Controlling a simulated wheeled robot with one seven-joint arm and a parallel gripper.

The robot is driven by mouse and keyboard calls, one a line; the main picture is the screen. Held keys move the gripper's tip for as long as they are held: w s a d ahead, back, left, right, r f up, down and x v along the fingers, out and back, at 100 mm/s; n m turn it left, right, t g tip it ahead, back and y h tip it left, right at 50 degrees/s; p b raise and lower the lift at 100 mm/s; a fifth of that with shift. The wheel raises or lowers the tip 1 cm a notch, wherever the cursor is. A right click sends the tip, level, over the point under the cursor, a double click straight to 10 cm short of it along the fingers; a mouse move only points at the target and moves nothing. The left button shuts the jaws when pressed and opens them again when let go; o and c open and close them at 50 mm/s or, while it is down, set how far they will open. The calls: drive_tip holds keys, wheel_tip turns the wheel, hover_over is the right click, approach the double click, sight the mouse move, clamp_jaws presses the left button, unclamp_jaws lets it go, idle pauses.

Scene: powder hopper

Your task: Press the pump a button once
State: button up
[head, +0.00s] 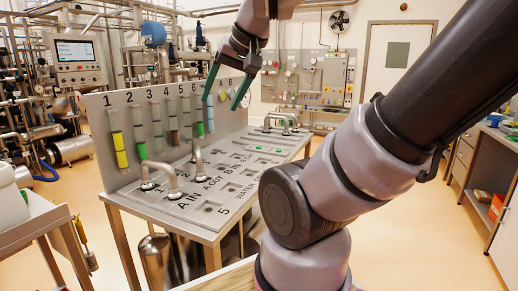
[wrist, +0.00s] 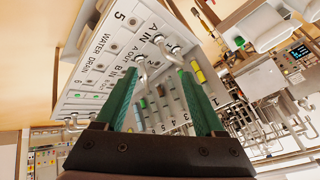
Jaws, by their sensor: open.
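A metal bench (head: 190,215) carries an upright back panel (head: 128,100) with numbered level tubes, and letters A and B at its right end. The bench top bears printed labels such as A IN, A OUT and WATER, with pipe bends and small square fittings. I cannot make out which small part is the pump A button; the panel's right end is partly behind my fingers. My gripper (head: 222,101) is open and empty, its green fingers in front of that end. In the wrist view my gripper (wrist: 159,82) spans part of the tilted bench (wrist: 88,75).
A grey control board (head: 312,80) stands at the back wall beside a white door (head: 398,60). A screen cabinet (head: 78,60) and piping stand at the back left. A side table (head: 35,222) is at the left, and a drawer counter (head: 490,165) at the right.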

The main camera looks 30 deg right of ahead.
clamp_jaws()
idle(1.5)
